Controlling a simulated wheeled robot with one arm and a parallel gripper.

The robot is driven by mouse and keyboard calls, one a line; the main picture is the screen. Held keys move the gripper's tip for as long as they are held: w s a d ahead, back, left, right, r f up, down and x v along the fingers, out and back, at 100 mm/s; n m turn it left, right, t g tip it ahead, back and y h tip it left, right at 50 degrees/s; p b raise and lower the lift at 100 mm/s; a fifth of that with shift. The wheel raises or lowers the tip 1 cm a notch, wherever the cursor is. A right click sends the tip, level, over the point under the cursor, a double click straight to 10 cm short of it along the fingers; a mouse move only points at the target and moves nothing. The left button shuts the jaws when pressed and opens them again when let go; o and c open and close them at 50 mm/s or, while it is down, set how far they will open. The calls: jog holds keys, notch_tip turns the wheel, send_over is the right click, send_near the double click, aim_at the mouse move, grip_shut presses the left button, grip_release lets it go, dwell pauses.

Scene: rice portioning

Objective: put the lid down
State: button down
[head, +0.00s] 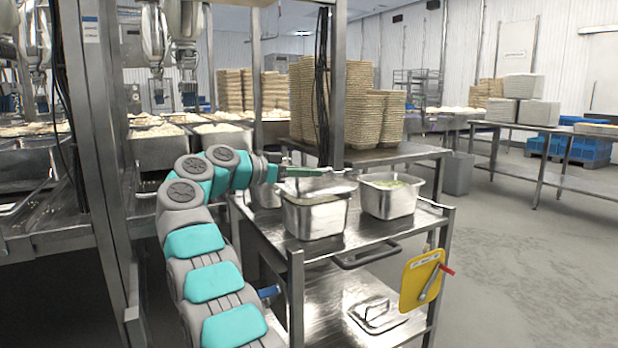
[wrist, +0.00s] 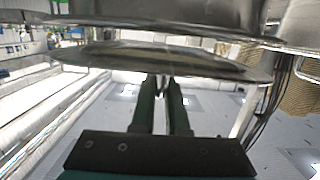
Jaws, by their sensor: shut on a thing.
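My gripper (wrist: 162,88) is shut on a shiny metal lid (wrist: 165,60), which spans the wrist view just beyond the fingers. In the head view the lid (head: 318,186) is over the left steel container (head: 315,218) on the cart, at about rim height. I cannot tell whether it touches the rim. The handle between my fingers is mostly hidden. The right steel container (head: 388,203) is uncovered, with pale green contents. A second lid (head: 377,314) with a handle lies on the cart's lower shelf.
The steel cart (head: 345,258) has a front handle and a yellow board (head: 421,280) hung at its right side. Stacked woven baskets (head: 375,120) stand on a table behind. A metal post (head: 335,80) rises close behind the containers. Open floor lies to the right.

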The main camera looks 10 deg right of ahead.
jog(key=shift+f+b, duration=0.35)
jog(key=shift+f, duration=0.2)
jog(key=c, duration=0.9)
grip_release()
jog(key=shift+r, duration=0.25)
